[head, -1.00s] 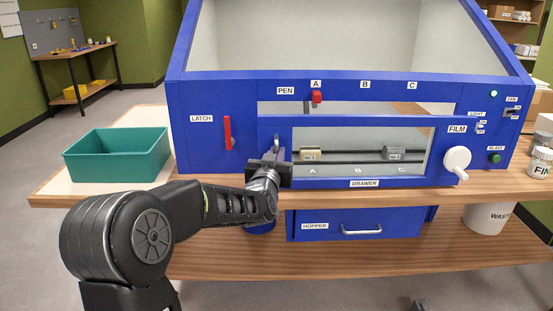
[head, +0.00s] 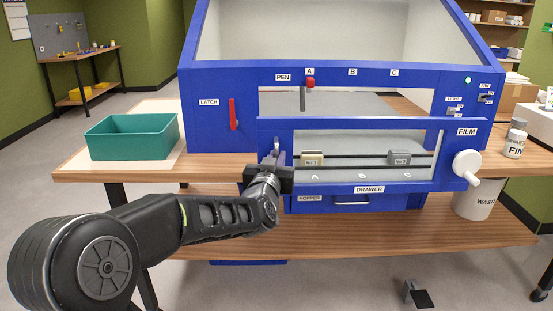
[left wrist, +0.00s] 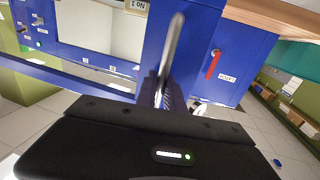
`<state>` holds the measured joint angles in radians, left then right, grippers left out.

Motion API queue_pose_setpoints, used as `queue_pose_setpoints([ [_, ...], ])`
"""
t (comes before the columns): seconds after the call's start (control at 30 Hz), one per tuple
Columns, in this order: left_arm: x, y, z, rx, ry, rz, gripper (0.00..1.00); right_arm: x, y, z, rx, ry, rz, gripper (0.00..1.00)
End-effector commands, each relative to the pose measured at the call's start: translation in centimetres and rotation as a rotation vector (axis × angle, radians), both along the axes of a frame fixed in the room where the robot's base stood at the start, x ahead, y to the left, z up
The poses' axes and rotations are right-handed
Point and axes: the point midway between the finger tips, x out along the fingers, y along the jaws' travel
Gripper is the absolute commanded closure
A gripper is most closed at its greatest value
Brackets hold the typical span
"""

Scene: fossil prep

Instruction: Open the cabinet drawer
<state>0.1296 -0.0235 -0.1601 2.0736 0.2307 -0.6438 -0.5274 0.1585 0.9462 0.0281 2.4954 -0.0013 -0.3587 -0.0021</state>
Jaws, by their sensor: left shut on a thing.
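The blue cabinet (head: 220,78) stands on the wooden bench. Its drawer (head: 450,142), with a clear window and a DRAWER label, stands out from the cabinet front. My left gripper (head: 276,160) is shut on the drawer's upright metal handle (head: 277,145) at the drawer's left end. The handle (left wrist: 174,42) also rises between the fingers in the left wrist view, partly hidden by the gripper. The red latch lever (head: 232,114) is upright on the panel left of the drawer. My right gripper is out of view.
A teal bin (head: 130,148) is on the bench at left. The blue hopper (head: 345,207) sits below the drawer, mostly covered. A white knob (head: 466,163) is on the drawer's right end. A waste bin (head: 478,203) stands on the lower shelf.

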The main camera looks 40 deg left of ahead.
Motion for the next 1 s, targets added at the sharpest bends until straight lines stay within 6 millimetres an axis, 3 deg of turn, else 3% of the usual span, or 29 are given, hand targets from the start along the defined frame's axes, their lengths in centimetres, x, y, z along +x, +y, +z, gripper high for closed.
queue_pose_setpoints([
  [0.3, 0.0, 0.0, 0.0, 0.0, -0.001, 0.0, 1.0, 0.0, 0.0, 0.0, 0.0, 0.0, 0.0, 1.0],
  [0.33, 0.0, 0.0, 0.0, 0.0, -0.001, 0.0, 0.85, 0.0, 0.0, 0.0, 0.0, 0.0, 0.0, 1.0],
  [0.57, 0.0, 0.0, 0.1, 0.0, -0.001, 0.0, 0.66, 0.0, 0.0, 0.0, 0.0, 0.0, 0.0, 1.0],
  [0.87, -0.2, -0.1, 0.1, 0.001, -0.002, 0.0, 0.66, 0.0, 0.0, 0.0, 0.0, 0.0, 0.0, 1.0],
  [1.0, -1.1, -0.5, 0.1, 0.0, -0.003, 0.001, 0.66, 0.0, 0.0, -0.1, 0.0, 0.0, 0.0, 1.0],
])
